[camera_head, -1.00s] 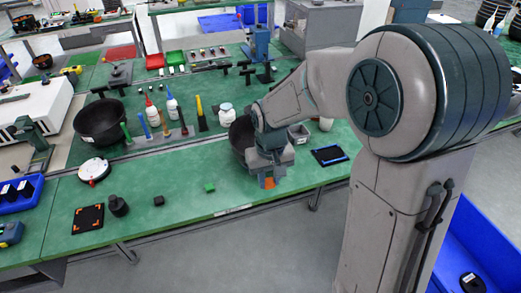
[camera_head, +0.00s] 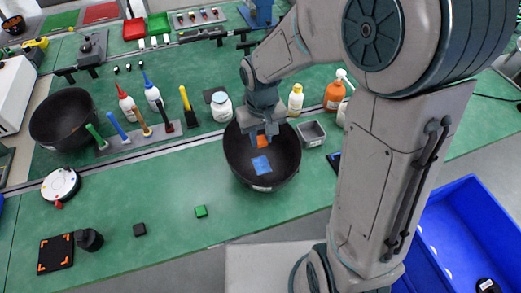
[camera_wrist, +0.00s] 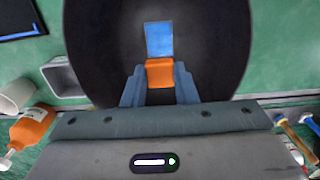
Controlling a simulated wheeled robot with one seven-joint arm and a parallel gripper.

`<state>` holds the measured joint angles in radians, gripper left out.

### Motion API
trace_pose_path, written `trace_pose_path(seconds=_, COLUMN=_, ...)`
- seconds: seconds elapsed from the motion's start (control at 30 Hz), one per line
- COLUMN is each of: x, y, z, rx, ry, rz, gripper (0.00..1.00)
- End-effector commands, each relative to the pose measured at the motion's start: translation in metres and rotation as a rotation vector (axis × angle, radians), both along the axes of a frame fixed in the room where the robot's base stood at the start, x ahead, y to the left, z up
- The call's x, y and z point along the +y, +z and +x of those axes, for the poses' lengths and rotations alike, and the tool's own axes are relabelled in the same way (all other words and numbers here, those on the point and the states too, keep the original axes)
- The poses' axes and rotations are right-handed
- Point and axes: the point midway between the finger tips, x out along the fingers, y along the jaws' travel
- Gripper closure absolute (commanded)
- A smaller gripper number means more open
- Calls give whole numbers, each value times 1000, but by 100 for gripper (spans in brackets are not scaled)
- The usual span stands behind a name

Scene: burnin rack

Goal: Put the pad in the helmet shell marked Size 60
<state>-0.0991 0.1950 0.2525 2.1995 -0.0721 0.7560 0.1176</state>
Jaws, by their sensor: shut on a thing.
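My gripper (camera_head: 261,136) points down over the right black helmet shell (camera_head: 236,157) and is shut on an orange pad (camera_head: 262,142). In the wrist view the orange pad (camera_wrist: 160,73) sits between the two fingers (camera_wrist: 159,88). A blue patch (camera_head: 261,165) shows on the shell's inner wall, just beyond the pad in the wrist view (camera_wrist: 158,40). I cannot tell whether the pad touches the shell. The shell has a white label on its front, too small to read. Another black helmet shell (camera_head: 72,120) stands at the left, also with a small label.
A grey square bin (camera_head: 311,133) and a white jar (camera_head: 221,106) stand close to the right shell. Bottles (camera_head: 335,95) stand behind at right. A green block (camera_head: 201,211) and a black block (camera_head: 139,229) lie in front-left. The green table between them is clear.

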Motion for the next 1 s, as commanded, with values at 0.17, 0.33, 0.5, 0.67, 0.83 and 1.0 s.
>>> trace_pose_path(seconds=0.17, x=-2, y=-30, z=-1, rx=5, ry=-3, rz=-1, gripper=95)
trace_pose_path(seconds=0.33, x=-3, y=-59, z=-1, rx=4, ry=-5, rz=-1, gripper=95)
trace_pose_path(seconds=0.5, x=-2, y=-72, z=0, rx=0, ry=-5, rz=0, gripper=95)
trace_pose_path(seconds=0.67, x=-1, y=-92, z=-1, rx=2, ry=-2, rz=0, gripper=95)
trace_pose_path(seconds=0.83, x=-1, y=-107, z=0, rx=0, ry=-3, rz=0, gripper=95)
trace_pose_path(seconds=1.0, x=-1, y=-107, z=0, rx=-1, ry=-2, rz=0, gripper=95)
